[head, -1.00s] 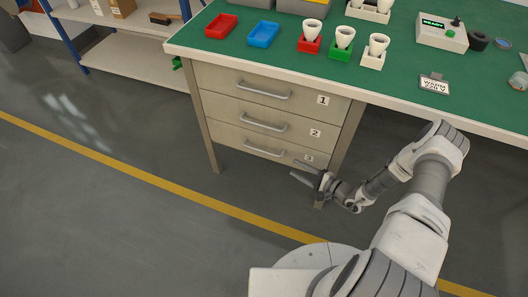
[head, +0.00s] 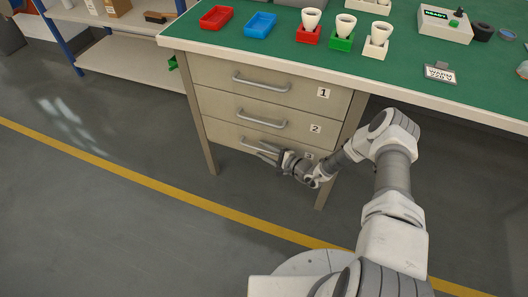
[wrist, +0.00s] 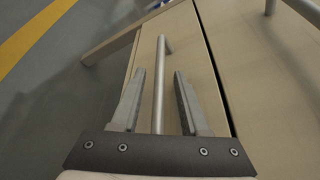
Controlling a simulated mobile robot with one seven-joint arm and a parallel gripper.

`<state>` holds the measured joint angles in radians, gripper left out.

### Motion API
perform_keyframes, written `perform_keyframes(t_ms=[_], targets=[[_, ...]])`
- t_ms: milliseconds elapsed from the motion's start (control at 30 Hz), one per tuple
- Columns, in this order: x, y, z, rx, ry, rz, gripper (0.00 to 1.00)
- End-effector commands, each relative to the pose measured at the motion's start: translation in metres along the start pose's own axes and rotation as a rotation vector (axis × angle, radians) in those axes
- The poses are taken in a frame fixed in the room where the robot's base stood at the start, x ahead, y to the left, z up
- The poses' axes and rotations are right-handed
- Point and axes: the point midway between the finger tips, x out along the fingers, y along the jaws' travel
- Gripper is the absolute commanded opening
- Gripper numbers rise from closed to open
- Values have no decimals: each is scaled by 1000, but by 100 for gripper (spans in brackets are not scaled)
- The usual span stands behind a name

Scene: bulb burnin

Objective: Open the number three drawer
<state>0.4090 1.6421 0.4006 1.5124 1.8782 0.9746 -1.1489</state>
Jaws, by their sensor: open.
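The number three drawer (head: 228,136) is the lowest of three beige drawers under the bench, and it looks shut. Its grey bar handle (head: 252,143) shows at the left in the head view, and my gripper hides its right part. My gripper (head: 266,153) is in front of this drawer. In the wrist view my gripper (wrist: 155,92) is open, and the handle (wrist: 159,82) runs lengthwise between its two fingers. A gap shows on each side of the bar. I cannot tell how deep the bar sits between the fingers. The number 3 label is partly hidden by my arm.
Drawers one (head: 290,97) and two (head: 280,132) are shut above, with similar bar handles. The bench's legs (head: 205,135) flank the drawers. The bench top (head: 285,40) holds trays and bulbs in coloured holders. The floor (head: 110,225) in front is clear.

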Motion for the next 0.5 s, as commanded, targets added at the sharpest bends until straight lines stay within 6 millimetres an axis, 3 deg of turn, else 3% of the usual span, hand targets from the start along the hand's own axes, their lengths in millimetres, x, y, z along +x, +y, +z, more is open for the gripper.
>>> perform_keyframes(t_ms=[167,433,500], targets=[[0,0,0,0,0,0,45],[0,0,0,0,0,0,0],[0,0,0,0,0,0,0]])
